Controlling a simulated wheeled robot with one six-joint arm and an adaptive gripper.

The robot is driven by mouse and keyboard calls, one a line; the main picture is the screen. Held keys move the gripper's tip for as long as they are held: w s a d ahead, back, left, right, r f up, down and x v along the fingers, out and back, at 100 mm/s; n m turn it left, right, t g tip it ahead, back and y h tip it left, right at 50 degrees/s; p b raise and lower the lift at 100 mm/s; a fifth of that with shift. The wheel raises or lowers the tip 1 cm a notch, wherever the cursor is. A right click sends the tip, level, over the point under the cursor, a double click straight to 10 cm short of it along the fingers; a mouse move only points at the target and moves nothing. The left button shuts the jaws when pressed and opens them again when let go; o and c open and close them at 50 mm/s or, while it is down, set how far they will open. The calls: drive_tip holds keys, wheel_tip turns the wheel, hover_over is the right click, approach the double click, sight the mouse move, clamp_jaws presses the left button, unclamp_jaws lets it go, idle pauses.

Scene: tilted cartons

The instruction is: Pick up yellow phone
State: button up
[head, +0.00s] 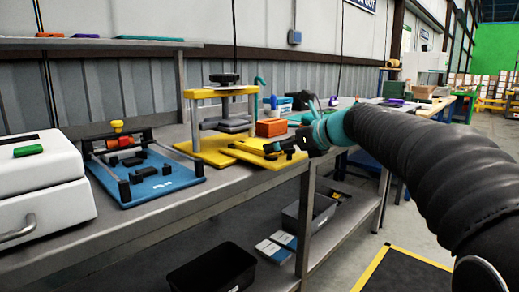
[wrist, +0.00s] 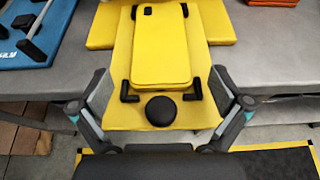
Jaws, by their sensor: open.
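The yellow phone (wrist: 161,50) lies flat, back side up, on a yellow fixture plate (wrist: 150,119) in the wrist view. Its camera patch is at the far end, and small black posts stand around it. A round black knob (wrist: 161,110) sits just in front of its near edge. My gripper (wrist: 159,86) is open and empty, its fingers spread wide on either side of the plate and nearer than most of the phone. In the head view, my gripper (head: 304,141) is above the bench's front edge by the yellow fixture (head: 258,153). The phone is hard to separate from the fixture there.
A blue fixture (head: 158,183) and a white case (head: 40,190) stand left on the metal bench (head: 215,192). A yellow press stand (head: 221,93) rises behind the yellow fixture, beside an orange box (head: 271,128). Dark bins (head: 212,268) sit on the lower shelf.

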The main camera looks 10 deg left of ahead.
sight(259, 148)
drive_tip(key=shift+x, duration=1.55)
drive_tip(key=shift+d, duration=0.1)
drive_tip(key=c, duration=1.4)
drive_tip(key=shift+c, duration=0.2)
